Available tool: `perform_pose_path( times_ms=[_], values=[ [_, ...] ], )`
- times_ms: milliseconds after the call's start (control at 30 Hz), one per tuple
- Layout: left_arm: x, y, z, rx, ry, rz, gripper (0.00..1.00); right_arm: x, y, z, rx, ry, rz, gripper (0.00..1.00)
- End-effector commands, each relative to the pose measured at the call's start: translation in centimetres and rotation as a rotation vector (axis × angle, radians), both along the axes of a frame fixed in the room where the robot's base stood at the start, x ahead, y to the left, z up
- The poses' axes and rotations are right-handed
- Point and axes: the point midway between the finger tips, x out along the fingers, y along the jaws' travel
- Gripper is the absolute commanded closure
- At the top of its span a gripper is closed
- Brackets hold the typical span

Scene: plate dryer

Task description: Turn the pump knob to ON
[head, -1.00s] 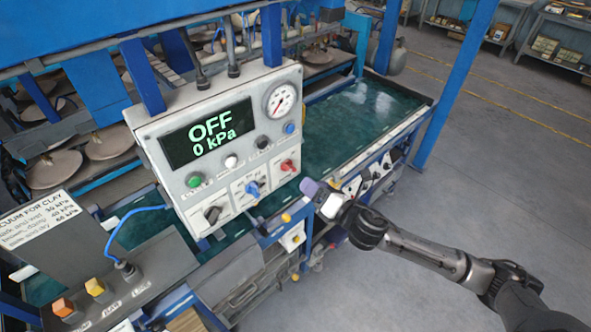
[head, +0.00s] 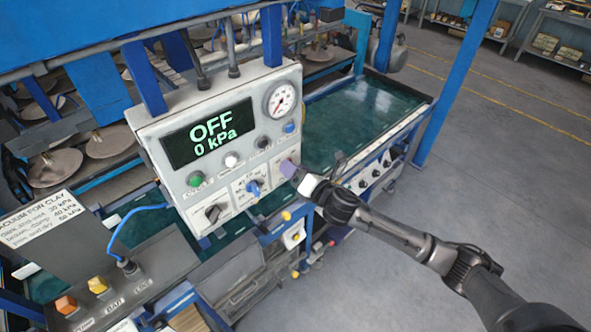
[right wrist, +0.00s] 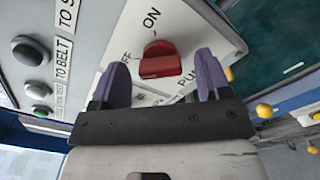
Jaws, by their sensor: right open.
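The red pump knob (right wrist: 160,60) sits on a white plate on the control panel. In the right wrist view, ON is printed beyond it and OFF, partly covered, beside it. My right gripper (right wrist: 161,72) is open, with one purple finger on each side of the knob and visible gaps between. In the head view, my right gripper (head: 290,168) is at the panel's lower right corner and hides the red knob. The panel display (head: 208,132) reads OFF, 0 kPa. My left gripper is not in view.
A blue knob (head: 254,187) and a black knob (head: 213,213) sit left of the pump knob. A pressure gauge (head: 281,101) is above. A green-topped tank (head: 360,110) lies behind the gripper. Open floor is at right.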

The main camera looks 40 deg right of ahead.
Motion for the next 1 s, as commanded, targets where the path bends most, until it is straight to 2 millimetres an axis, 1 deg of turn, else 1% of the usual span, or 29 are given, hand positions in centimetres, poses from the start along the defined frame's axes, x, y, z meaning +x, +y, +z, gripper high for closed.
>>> perform_pose_path(
  times_ms=[33, 67, 533, 567, 767, 1000],
  values=[
    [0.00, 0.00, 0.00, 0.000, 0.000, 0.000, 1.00, -0.01, 0.00, 0.00, 0.000, 0.000, 0.000, 0.30],
    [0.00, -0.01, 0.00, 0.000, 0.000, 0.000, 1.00, -0.01, 0.00, 0.00, 0.000, 0.000, 0.000, 0.33],
    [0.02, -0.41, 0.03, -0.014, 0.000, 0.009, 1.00, -0.03, -0.02, 0.00, 0.000, 0.000, 0.000, 0.78],
    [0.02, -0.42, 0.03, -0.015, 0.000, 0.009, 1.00, -0.03, -0.02, 0.00, 0.000, 0.000, 0.000, 0.79],
    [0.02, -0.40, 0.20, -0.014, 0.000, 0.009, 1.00, -0.03, -0.01, 0.04, 0.020, 0.001, -0.001, 0.79],
    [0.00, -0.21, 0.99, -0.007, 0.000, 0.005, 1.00, -0.02, -0.05, 0.15, 0.146, 0.006, -0.002, 0.79]
  ],
)
